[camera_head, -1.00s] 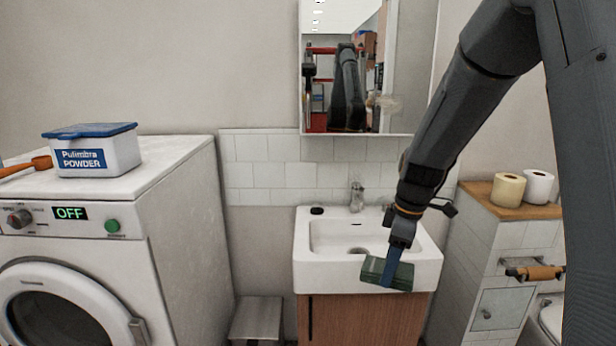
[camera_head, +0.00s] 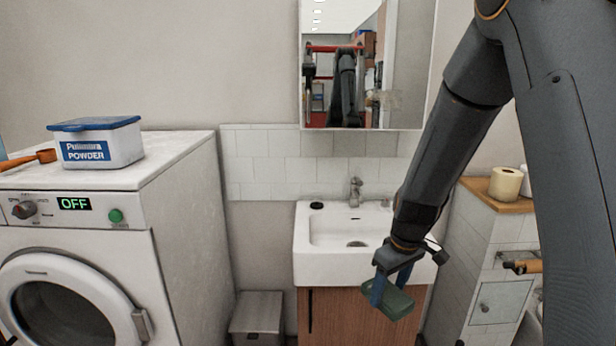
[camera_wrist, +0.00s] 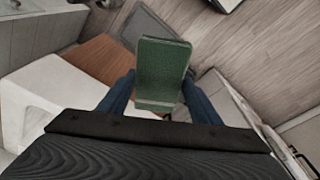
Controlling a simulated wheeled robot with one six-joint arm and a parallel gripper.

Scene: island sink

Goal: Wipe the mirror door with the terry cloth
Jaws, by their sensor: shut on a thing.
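The mirror door (camera_head: 345,70) hangs on the wall above the sink, with a pale smudge (camera_head: 384,98) showing low on its right side. My gripper (camera_head: 388,292) is in front of the sink's front right edge, well below and apart from the mirror. It is shut on a folded green cloth (camera_head: 397,303). In the wrist view the cloth (camera_wrist: 162,70) stands out between the two blue fingers, with a paler band near its lower end.
The white sink (camera_head: 312,262) with its tap (camera_head: 355,190) stands below the mirror on a wooden cabinet (camera_head: 345,318). A washing machine (camera_head: 185,230) with a powder box (camera_head: 97,145) is left. A tiled unit (camera_head: 490,245) with paper rolls (camera_head: 505,182) is right.

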